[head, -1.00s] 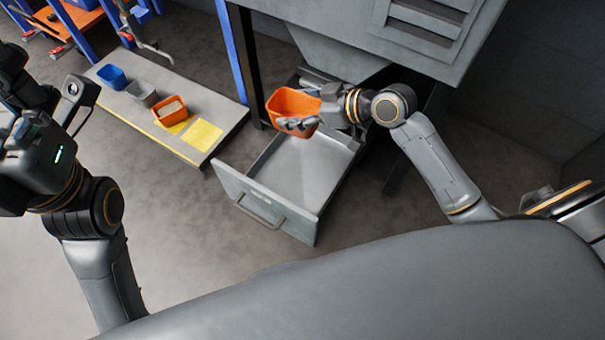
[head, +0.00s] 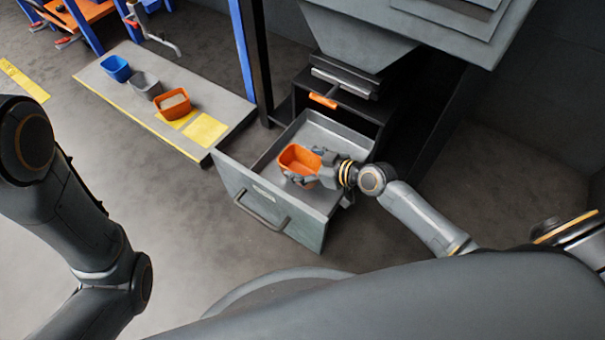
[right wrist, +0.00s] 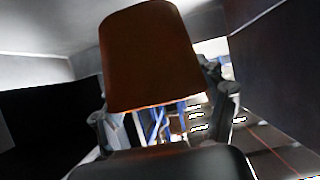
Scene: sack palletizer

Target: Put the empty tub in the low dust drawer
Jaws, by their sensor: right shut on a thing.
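The empty orange tub (head: 291,163) is in my right gripper (head: 313,172), which is shut on it. In the head view the tub appears within the outline of the open grey dust drawer (head: 285,218), near its middle. I cannot tell whether the tub touches the drawer floor. In the right wrist view the tub (right wrist: 150,60) fills the upper middle, between the two fingers of the right gripper (right wrist: 165,110). The drawer is pulled out, with a handle on its front. My left arm shows at the left edge of the head view, but its gripper is out of frame.
A low grey platform (head: 205,108) at the upper left holds a blue tub (head: 116,68), a grey tub (head: 145,86) and a filled orange tub (head: 174,103). A blue post and the machine's hopper (head: 358,40) stand behind the drawer. Floor left of the drawer is clear.

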